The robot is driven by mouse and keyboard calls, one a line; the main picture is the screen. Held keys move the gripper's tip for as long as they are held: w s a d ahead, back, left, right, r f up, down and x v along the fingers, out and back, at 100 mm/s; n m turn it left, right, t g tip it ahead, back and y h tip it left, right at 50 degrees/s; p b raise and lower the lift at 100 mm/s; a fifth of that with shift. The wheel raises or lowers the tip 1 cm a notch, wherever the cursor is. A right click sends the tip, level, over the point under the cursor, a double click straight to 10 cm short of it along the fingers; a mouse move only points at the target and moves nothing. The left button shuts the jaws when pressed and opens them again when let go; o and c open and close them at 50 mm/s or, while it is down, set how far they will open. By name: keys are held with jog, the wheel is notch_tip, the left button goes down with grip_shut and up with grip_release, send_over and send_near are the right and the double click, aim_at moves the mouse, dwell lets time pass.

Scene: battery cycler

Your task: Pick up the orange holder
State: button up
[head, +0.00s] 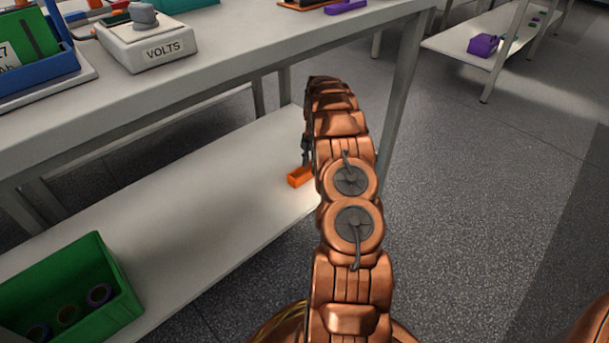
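The orange holder (299,177) is a small open-topped orange block. It rests on the white lower shelf under the workbench, near the shelf's right end. My copper arm reaches down in front of it and hides its right side. A dark part of my gripper (306,153) shows just above the holder, at the left edge of my arm. The fingertips are mostly hidden, so I cannot tell whether they are open or shut or whether they touch the holder.
The lower shelf (205,212) is clear between the holder and a green bin (115,275) holding several round items. The workbench top (235,45) overhangs, carrying a VOLTS meter (150,45) and a blue rack (65,62). A bench leg (402,95) stands right of my arm. A purple holder (483,45) sits on another low shelf.

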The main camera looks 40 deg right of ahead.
aim_at(309, 172)
jog(key=f, duration=0.1)
jog(key=f+b, duration=0.1)
jog(key=f, duration=0.2)
jog(key=shift+a+f+b, duration=0.15)
jog(key=shift+a+b, duration=0.2)
jog(key=shift+a, duration=0.05)
jog(key=shift+c, duration=0.4)
grip_shut()
